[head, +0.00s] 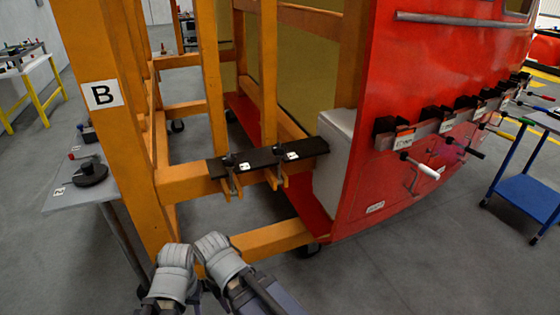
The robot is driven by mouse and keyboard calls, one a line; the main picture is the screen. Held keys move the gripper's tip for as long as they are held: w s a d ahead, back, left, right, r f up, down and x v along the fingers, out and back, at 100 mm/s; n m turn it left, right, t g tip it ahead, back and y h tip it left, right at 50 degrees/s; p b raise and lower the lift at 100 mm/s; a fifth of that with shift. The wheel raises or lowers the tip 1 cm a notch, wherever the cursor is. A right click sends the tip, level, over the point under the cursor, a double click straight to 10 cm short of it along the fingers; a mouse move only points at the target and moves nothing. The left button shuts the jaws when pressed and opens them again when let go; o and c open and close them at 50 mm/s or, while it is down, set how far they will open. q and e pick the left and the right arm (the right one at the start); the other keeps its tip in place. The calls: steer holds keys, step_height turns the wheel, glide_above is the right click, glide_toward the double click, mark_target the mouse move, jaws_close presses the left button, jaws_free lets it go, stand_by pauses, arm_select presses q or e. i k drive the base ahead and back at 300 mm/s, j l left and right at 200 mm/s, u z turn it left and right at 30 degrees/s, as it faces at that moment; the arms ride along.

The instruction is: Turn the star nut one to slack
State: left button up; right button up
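A black bar (262,161) lies across the orange frame at the middle of the head view. Two dark star-shaped nuts sit on it, a left one (228,160) and a right one (277,151). Each has a small white label beside it, the left label (244,166) and the right label (292,156), too small to read surely, so I cannot tell which nut is one. Small clamp parts hang below each nut. My two arms show only as grey joints at the bottom, apart from the bar. I see no fingertips of either gripper.
The orange frame (182,182) with a "B" sign (102,95) stands in front. A red nosecone (430,85) with several handled clamps is at right, beside a blue cart (527,195). A grey side table (60,196) stands left. Grey floor is clear at lower right.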

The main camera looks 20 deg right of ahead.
mark_target(279, 152)
steer(key=i+l+z, duration=0.6)
steer(key=i, duration=0.3)
steer(key=k+j, duration=0.05)
steer(key=j, duration=0.05)
